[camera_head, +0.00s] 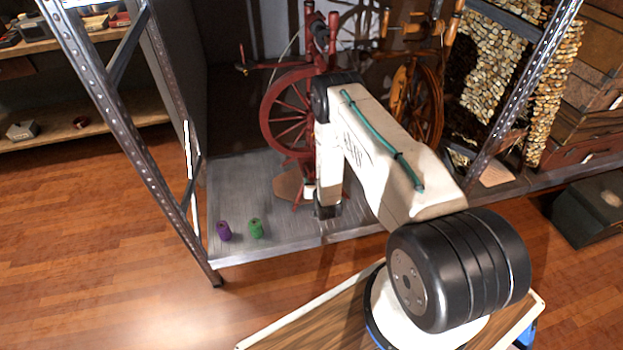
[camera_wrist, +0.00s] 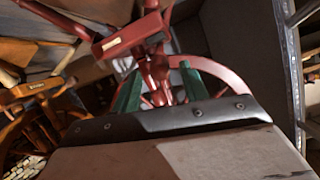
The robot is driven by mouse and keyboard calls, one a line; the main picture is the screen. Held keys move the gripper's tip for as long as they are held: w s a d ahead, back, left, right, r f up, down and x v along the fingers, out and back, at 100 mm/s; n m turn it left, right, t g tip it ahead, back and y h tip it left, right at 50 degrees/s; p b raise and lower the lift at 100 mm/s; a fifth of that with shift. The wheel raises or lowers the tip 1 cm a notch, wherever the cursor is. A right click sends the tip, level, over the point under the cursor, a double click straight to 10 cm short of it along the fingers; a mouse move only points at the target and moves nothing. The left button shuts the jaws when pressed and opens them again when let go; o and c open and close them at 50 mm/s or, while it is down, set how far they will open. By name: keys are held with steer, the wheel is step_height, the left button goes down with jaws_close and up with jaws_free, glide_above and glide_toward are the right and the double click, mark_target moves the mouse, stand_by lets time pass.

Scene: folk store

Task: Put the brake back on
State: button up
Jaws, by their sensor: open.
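A red spinning wheel (camera_head: 272,118) stands on the grey shelf behind my arm. Its rim and spokes also show in the wrist view (camera_wrist: 222,78), beyond my fingers. A red bar with a pale label (camera_wrist: 128,36) lies across the upper part of that view. I cannot tell which part is the brake. My gripper (camera_wrist: 162,82) is open, its two green fingers apart and pointing towards the red wheel's frame. I see nothing held between them. In the head view my arm hides the gripper and part of the red wheel.
An orange-brown spinning wheel (camera_head: 428,92) stands to the right. Purple (camera_head: 224,231) and green (camera_head: 256,228) spools stand on the grey shelf (camera_head: 290,238), near its front left. Metal posts (camera_head: 128,146) flank the bay. Wooden floor (camera_head: 90,255) is clear at left.

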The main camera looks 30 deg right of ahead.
mark_target(313, 180)
steer(key=shift+x, duration=1.9)
